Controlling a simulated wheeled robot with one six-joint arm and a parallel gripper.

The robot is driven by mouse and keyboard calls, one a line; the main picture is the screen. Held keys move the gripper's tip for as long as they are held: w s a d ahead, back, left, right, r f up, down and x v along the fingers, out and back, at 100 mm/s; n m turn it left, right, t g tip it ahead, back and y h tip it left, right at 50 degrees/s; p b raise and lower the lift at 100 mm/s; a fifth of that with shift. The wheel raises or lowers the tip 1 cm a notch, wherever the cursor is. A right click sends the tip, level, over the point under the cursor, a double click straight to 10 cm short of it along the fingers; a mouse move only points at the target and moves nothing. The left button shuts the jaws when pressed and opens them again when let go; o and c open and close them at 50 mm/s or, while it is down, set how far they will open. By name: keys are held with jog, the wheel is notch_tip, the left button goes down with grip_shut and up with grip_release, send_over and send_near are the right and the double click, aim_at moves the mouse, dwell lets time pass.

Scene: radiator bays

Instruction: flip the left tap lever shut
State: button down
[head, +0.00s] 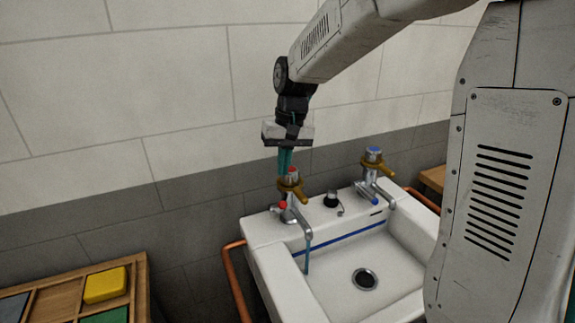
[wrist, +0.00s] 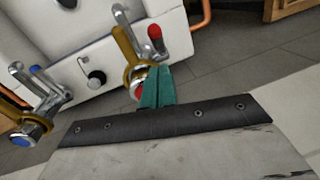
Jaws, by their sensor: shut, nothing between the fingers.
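The left tap (head: 293,213) stands at the back left of the white sink. It has a red cap, a red knob low at its side and a brass lever (head: 290,184) near its top. A thin blue stream hangs below its spout. In the wrist view its brass lever (wrist: 126,47) reaches away from the fingers, beside the spout. My gripper (head: 285,170) is shut and empty, with teal fingers pointing down at the tap's top. In the wrist view the fingers (wrist: 156,85) partly cover the tap head. I cannot tell whether they touch it.
The right tap (head: 374,178) has a blue cap and its own brass lever. A black plug (head: 331,199) sits between the taps. The sink (head: 345,247) has a drain. Copper pipes flank it. A wooden tray (head: 55,295) holds coloured blocks at lower left. The tiled wall stands close behind.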

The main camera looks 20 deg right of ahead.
aim_at(280, 189)
jog(key=f, duration=0.4)
jog(key=a+f, duration=0.1)
jog(key=f, duration=0.2)
jog(key=shift+f, duration=0.1)
